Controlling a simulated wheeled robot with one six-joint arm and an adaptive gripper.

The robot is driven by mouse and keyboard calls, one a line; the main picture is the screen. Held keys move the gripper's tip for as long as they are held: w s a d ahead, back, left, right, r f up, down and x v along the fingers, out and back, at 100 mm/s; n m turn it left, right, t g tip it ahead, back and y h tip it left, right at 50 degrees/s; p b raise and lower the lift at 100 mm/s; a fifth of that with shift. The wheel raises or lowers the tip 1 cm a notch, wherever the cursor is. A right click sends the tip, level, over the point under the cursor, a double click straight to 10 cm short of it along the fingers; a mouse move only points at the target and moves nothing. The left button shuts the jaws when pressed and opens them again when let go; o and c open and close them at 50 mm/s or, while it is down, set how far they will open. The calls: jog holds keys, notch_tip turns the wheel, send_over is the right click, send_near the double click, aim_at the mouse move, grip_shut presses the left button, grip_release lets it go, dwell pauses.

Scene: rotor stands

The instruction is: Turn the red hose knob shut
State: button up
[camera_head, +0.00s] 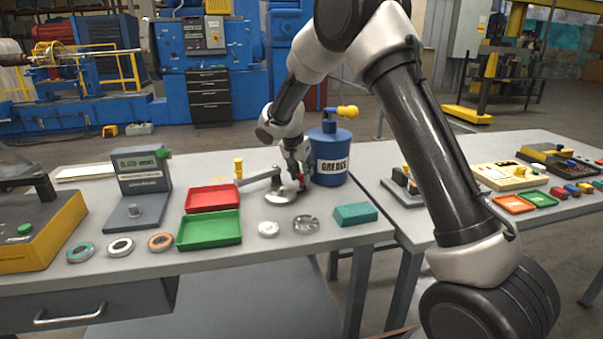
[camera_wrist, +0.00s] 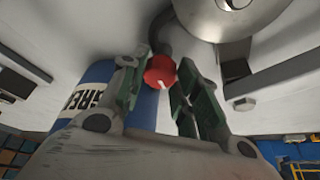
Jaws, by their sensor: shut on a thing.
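The red hose knob (camera_wrist: 160,72) sits between the green-padded fingers of my gripper (camera_wrist: 158,88) in the wrist view, with a short pale mark on its face. My gripper is shut on the knob. A dark curved hose (camera_wrist: 160,32) runs from the knob up to a round metal part (camera_wrist: 235,12). In the head view my gripper (camera_head: 298,178) reaches down beside the blue grease can (camera_head: 331,152), and the knob is only a small red patch, mostly covered by the fingers. The grease can also shows in the wrist view (camera_wrist: 95,97), left of the knob.
A red tray (camera_head: 212,198) and a green tray (camera_head: 210,231) lie left of my gripper. A teal block (camera_head: 355,214) and small round parts lie in front. A display stand (camera_head: 140,182) is further left. A second table with parts stands at the right.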

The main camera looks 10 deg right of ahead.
dwell(0.3)
jog(key=o, duration=0.7)
jog(key=shift+o, duration=0.2)
jog(key=v, duration=1.2)
